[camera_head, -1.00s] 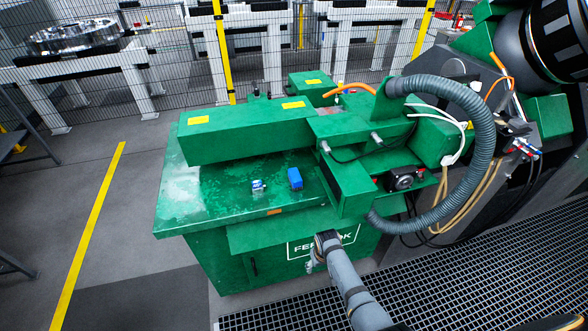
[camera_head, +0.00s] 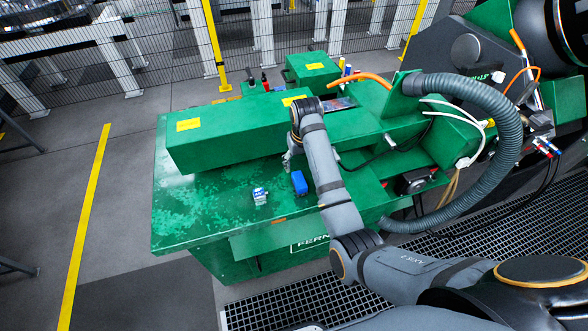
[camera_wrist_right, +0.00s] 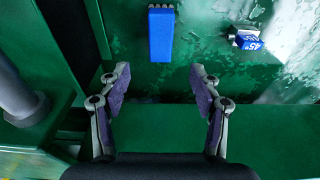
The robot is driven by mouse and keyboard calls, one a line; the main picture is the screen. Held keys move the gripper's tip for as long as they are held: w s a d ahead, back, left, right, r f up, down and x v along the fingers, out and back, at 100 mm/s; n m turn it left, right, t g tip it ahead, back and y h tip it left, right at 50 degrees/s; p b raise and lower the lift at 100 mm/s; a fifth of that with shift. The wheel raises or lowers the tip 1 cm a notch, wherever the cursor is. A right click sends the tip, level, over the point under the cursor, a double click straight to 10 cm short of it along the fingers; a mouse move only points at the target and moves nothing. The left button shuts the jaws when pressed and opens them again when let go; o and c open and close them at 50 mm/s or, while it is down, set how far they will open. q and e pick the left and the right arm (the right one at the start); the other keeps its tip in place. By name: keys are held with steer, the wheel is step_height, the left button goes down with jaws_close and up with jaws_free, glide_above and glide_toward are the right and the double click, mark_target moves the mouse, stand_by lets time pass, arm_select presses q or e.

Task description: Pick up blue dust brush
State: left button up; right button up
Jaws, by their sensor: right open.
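The blue dust brush (camera_head: 299,183) appears as a small blue block on the green machine table (camera_head: 215,215). In the right wrist view the blue brush (camera_wrist_right: 161,34) lies at the top middle, with short dark bumps at its far end. My right gripper (camera_head: 290,162) is above the table, just behind the brush in the head view. In the wrist view my right gripper (camera_wrist_right: 160,85) is open and empty, its two fingers spread below the brush and apart from it. My left gripper is not in view.
A small blue and white block (camera_head: 260,196) lies left of the brush; it also shows in the wrist view (camera_wrist_right: 250,40). A long green housing (camera_head: 235,130) stands behind. A grey hose (camera_head: 505,140) arcs at right. The table's left part is clear.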

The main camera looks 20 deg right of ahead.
mark_target(300, 180)
steer(key=shift+s, duration=0.1)
steer(key=shift+s+f+p, duration=0.35)
steer(key=shift+s+f, duration=0.2)
steer(key=shift+f, duration=0.1)
steer(key=shift+w+f, duration=0.2)
steer(key=shift+f, duration=1)
step_height(300, 180, down, 3)
steer(key=shift+w+p, duration=0.15)
steer(key=shift+p, duration=0.7)
step_height(300, 180, down, 3)
steer(key=shift+w, duration=0.15)
steer(key=shift+f, duration=0.1)
steer(key=c, duration=1.1)
steer(key=shift+c, duration=0.8)
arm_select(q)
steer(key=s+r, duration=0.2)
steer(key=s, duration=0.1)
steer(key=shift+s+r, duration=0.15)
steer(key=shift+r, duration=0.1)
